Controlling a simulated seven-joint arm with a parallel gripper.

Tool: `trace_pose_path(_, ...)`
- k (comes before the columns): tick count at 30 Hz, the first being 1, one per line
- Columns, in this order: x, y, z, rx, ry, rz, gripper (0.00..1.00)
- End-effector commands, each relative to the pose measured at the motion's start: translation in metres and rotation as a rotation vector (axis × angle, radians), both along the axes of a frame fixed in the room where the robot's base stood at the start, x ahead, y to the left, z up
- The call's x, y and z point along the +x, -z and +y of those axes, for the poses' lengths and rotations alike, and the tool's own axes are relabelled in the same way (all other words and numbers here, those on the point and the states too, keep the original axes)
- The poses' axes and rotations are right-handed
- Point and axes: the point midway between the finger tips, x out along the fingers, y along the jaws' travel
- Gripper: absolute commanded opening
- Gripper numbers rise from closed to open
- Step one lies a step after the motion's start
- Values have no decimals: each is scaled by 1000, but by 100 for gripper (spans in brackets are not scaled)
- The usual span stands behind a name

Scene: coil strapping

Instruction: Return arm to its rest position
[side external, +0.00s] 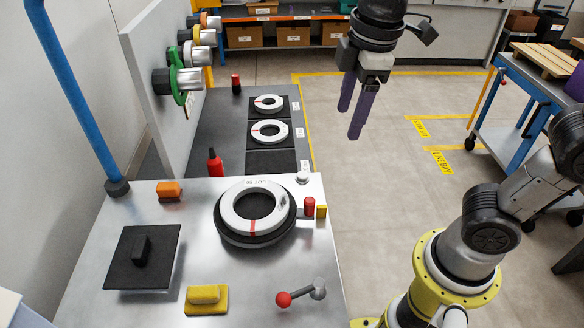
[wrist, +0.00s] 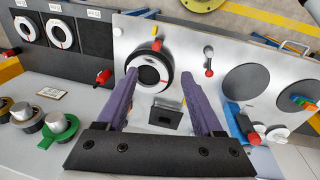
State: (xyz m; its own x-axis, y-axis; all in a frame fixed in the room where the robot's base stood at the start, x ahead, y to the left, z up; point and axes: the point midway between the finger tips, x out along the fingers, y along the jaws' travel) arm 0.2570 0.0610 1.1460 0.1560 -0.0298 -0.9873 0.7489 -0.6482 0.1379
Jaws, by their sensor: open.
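My gripper (side external: 350,122) hangs in the air with its two purple fingers apart and nothing between them. In the side view it appears to the right of the bench's rear part, over the floor. In the wrist view my gripper (wrist: 160,76) points its fingers down toward the bench. A white coil (side external: 234,211) with a red band lies flat on a round black turntable (side external: 228,234) on the metal bench. The coil also shows in the wrist view (wrist: 139,87), between and beyond the fingertips, apart from them.
Two white coils (side external: 256,132) (side external: 260,103) lie on black pads behind; the nearest pad (side external: 271,162) is empty. A wall panel (side external: 155,70) carries several rolls. A black plate (side external: 120,270), yellow block (side external: 206,298) and red-knobbed lever (side external: 284,299) occupy the bench front.

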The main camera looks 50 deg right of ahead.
Motion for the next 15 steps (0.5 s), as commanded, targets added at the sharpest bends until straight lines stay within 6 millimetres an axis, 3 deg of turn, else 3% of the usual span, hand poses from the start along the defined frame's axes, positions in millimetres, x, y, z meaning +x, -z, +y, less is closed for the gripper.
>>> trace_pose_path(1, -16, -3, -18, 28, 92, -49, 68)
trace_pose_path(6, -61, 7, -53, 117, 383, -193, 68)
trace_pose_path(10, -88, 27, -65, 187, 578, -281, 68)
trace_pose_path(15, -99, 56, -62, 262, 736, -306, 68)
